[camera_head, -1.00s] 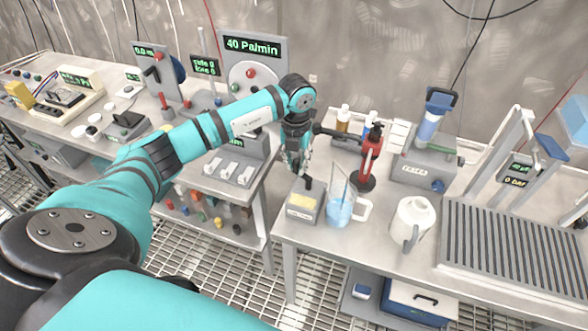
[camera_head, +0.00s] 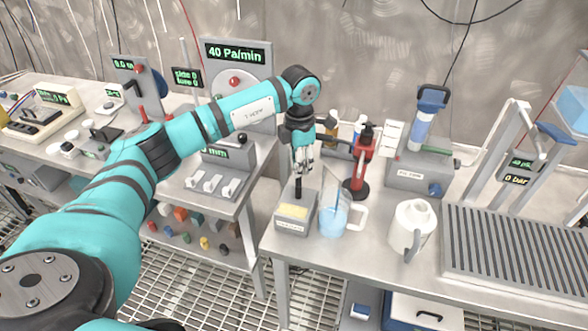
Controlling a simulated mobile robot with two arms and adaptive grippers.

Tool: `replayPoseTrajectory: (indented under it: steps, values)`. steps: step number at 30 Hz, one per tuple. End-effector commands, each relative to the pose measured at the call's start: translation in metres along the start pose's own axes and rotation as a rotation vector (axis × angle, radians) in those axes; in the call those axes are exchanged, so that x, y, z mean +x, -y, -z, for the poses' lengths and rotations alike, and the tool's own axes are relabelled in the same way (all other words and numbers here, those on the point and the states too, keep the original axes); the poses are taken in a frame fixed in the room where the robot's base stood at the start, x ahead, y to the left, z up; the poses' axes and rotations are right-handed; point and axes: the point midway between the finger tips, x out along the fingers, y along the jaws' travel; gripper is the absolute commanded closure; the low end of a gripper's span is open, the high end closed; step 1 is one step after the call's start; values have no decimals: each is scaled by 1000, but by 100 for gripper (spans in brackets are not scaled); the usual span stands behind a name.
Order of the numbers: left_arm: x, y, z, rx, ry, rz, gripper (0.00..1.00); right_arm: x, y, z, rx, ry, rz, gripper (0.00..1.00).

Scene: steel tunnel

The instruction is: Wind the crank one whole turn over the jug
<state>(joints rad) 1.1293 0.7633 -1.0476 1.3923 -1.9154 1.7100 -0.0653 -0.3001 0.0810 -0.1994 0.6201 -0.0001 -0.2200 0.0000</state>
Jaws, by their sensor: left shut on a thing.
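A grey box (camera_head: 291,219) with a yellow label stands at the front left of the right-hand bench. A black upright handle (camera_head: 298,188) rises from its top and appears to be the crank grip. My left gripper (camera_head: 301,170) points down and is shut on the top of this handle; the fingertips are small and partly hidden. A clear jug (camera_head: 334,216) with blue liquid and a tilted clear pane stands close to the right of the box. My right gripper is not in view.
A red stand with a black top (camera_head: 361,165) is just behind the jug. A white pitcher (camera_head: 411,228) and a ribbed grey tray (camera_head: 515,250) lie to the right. The left bench holds switches and gauges. A gap separates the benches.

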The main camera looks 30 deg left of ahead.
Motion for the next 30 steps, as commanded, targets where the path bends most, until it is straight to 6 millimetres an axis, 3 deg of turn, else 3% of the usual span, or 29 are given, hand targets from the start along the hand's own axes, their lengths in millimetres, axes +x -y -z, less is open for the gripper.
replayPoseTrajectory:
  steps: [18, 30]
  values:
    - [0, 16, -19, 568, 2, -4, 100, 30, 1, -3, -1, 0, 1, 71]
    - [-1, 26, -23, 793, 0, -4, 100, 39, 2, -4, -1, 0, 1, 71]
